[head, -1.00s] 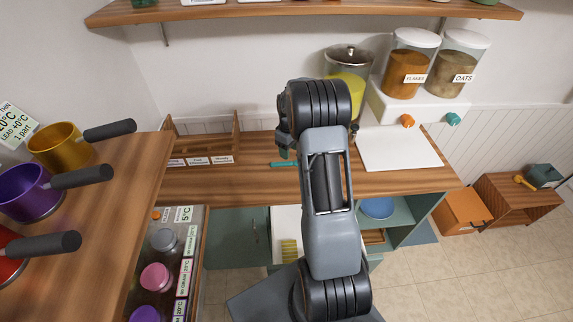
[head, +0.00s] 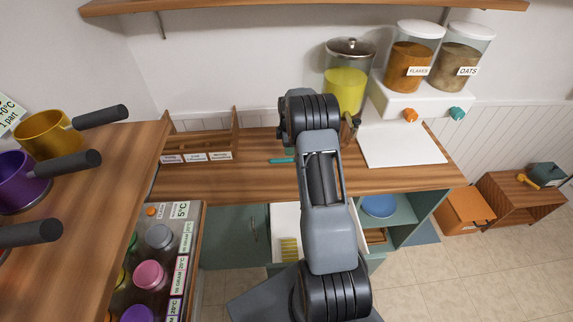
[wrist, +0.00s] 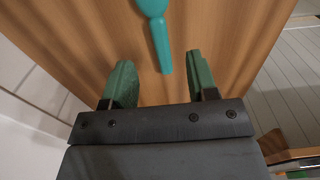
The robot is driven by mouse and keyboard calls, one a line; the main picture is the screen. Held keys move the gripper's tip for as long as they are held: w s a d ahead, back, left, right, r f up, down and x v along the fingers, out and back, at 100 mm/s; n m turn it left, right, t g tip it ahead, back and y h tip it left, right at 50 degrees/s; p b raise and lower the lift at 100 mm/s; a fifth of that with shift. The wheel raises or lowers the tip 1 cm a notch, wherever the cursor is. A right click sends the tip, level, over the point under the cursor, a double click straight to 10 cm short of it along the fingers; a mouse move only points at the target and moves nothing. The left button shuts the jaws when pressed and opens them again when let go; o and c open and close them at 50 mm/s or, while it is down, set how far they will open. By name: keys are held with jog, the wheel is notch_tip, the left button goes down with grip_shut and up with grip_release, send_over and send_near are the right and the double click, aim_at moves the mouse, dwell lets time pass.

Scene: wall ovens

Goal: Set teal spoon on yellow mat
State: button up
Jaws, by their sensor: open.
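The teal spoon (head: 281,160) lies on the wooden counter, just left of my arm in the head view. In the wrist view its handle (wrist: 163,45) points toward my gripper (wrist: 160,82). The gripper is open, with one green finger on each side of the line of the handle. The handle's end is just ahead of the gap between the fingertips, and nothing is held. The spoon's far end is cut off at the top of the wrist view. In the head view my arm hides the gripper. I cannot make out a yellow mat for certain.
A yellow ribbed item (head: 289,249) lies in an open drawer below the counter. A wooden rack (head: 200,145) is left of the spoon. A jar with yellow contents (head: 345,90) stands behind my arm. A white board (head: 400,147) lies at right.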

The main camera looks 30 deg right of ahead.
aim_at(288, 159)
jog(key=shift+w+a+f+b, duration=0.1)
jog(key=shift+f+b, duration=0.45)
jog(key=shift+f, duration=1.2)
jog(key=shift+w+f+b, duration=0.1)
jog(key=shift+f+b, duration=0.45)
jog(key=shift+f, duration=1.2)
jog(key=shift+r, duration=0.1)
grip_shut()
jog(key=shift+r, duration=0.1)
